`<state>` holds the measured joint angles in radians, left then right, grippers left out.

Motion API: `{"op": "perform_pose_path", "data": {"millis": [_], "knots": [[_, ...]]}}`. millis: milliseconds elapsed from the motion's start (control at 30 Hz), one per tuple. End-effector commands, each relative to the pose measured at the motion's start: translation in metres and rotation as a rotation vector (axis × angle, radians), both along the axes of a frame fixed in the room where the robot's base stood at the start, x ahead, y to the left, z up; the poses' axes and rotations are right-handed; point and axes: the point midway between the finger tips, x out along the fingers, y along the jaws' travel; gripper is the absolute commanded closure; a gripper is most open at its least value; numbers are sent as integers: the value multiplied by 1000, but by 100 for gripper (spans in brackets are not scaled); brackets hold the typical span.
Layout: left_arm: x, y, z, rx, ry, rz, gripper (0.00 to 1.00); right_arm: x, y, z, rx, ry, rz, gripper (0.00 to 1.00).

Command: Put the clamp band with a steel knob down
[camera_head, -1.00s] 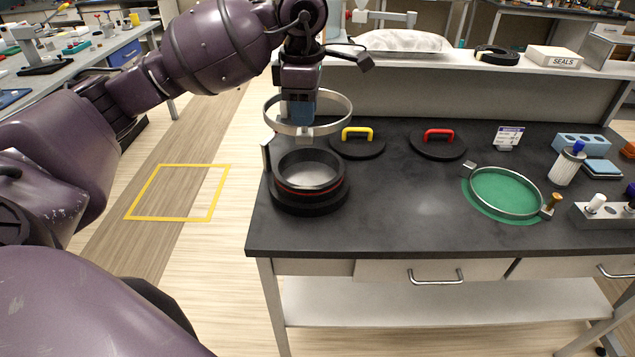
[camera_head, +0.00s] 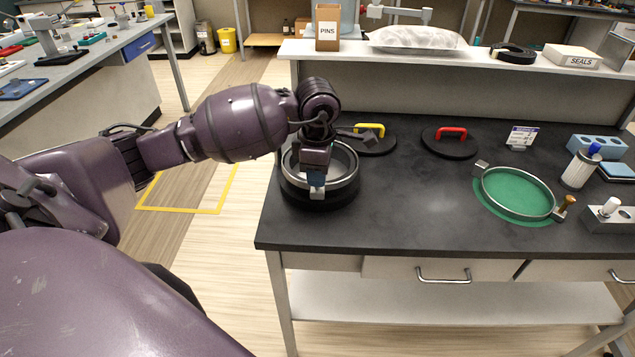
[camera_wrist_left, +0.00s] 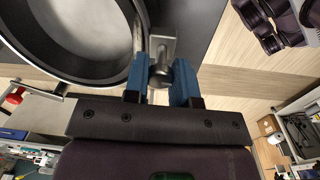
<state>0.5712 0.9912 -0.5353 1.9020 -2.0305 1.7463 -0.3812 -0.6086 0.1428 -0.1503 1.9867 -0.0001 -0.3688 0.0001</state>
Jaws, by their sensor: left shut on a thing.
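The clamp band with a steel knob (camera_head: 355,170) is a silver ring around the top of the black round port (camera_head: 335,202) at the bench's left end. I cannot tell whether it rests on the port. My left gripper (camera_head: 317,186) points down at the port's near side. In the left wrist view, its blue fingers (camera_wrist_left: 163,80) are shut on the steel knob (camera_wrist_left: 159,70), beside the port's dark rim (camera_wrist_left: 85,75). Another clamp band (camera_head: 519,213), with a brass knob (camera_head: 567,202), lies on a round green mat (camera_head: 515,190). My right gripper is not in view.
Black lids with a yellow handle (camera_head: 371,129) and a red handle (camera_head: 451,132) lie behind and right of the port. A white bottle (camera_head: 580,169) and a grey block (camera_head: 608,220) stand far right. The bench middle is clear.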

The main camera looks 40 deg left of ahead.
Motion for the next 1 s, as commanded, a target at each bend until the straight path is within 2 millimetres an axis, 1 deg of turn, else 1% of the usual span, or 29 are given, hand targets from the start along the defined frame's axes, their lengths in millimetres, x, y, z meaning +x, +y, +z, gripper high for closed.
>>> {"op": "perform_pose_path", "data": {"millis": [100,200,433,467,600,867,1000], "knots": [[-1,0,-18,-2,4,2,100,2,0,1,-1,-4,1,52],[-1,0,-29,-1,3,1,100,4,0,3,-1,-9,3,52],[0,0,-32,0,1,1,100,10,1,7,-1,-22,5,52],[-1,0,-32,1,3,0,71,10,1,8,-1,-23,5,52],[-1,0,-32,0,2,1,50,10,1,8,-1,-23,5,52],[0,0,-31,0,1,1,50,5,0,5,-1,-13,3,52],[0,0,-23,1,-2,0,50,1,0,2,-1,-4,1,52]]}}
